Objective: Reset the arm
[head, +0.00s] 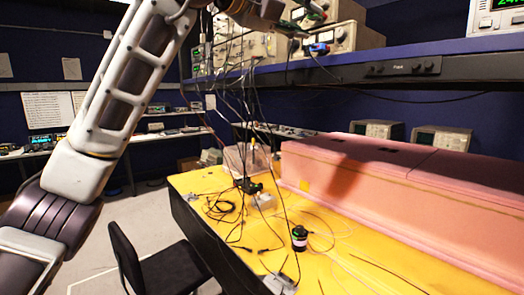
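My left arm rises from the lower left and runs up past the top edge. Its wrist and gripper (290,28) come back into view at the top centre, in front of the instruments on the upper shelf. The gripper is small, dark and partly cut off, so I cannot tell whether its fingers are open or shut. I see nothing clearly held in it. My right arm and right gripper are out of view.
A pink foam enclosure (400,195) stands on the yellow bench top (200,182). Cables and a small dark bottle (299,238) lie or stand in front. The blue shelf (440,48) carries instruments, with wires hanging down. A black chair (160,265) is beside the bench.

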